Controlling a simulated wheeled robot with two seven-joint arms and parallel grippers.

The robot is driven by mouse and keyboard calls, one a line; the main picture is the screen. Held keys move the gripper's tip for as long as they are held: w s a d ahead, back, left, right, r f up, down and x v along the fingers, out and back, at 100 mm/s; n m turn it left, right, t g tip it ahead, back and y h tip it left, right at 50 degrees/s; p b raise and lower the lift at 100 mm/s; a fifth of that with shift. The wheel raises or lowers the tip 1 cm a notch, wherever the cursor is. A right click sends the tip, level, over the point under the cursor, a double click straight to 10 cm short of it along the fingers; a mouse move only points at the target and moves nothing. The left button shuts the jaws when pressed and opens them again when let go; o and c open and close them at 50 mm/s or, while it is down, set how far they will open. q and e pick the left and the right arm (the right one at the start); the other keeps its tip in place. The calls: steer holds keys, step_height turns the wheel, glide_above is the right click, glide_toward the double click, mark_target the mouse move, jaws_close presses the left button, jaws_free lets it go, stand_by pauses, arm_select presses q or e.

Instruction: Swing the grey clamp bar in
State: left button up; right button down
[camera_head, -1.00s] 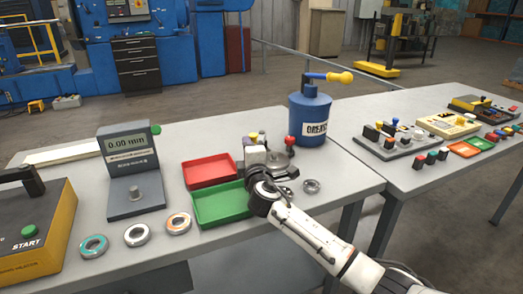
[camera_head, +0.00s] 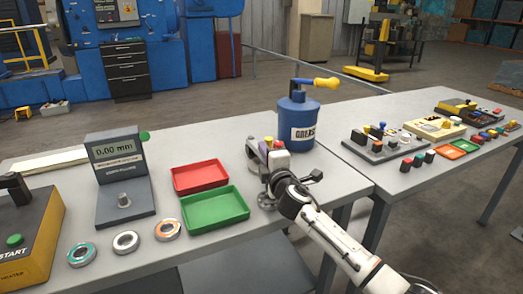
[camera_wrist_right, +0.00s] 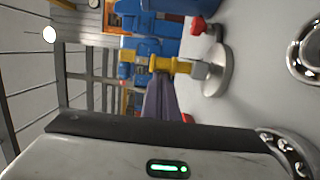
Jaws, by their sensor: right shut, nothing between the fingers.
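The rotor stand (camera_head: 252,150) is at the table's right part, mostly hidden behind my right gripper (camera_head: 277,160). Small yellow and red knobs show at its top. In the right wrist view, a yellow piece with a grey block (camera_wrist_right: 199,69) sits beside a round grey disc (camera_wrist_right: 221,72), and a red knob (camera_wrist_right: 199,25) is near it. The grey clamp bar cannot be told apart clearly. My right gripper is shut and empty, close against the stand; contact cannot be told. My left gripper is not in view.
Green tray (camera_head: 215,209) and red tray (camera_head: 200,176) lie left of the stand. A blue grease pot (camera_head: 297,122) stands close behind it. Several rings lie at the front edge; a gauge (camera_head: 122,180) stands farther left. A second table (camera_head: 400,180) adjoins right.

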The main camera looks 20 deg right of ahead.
steer(key=shift+d+h, duration=0.4)
steer(key=shift+d, duration=1.05)
steer(key=shift+a, duration=0.15)
steer(key=s+a, duration=0.1)
steer(key=a, duration=0.5)
steer(key=s+d, duration=0.5)
steer(key=s, duration=0.3)
steer(key=shift+s+y, duration=0.2)
steer(key=shift+y, duration=0.2)
steer(key=shift+f, duration=0.1)
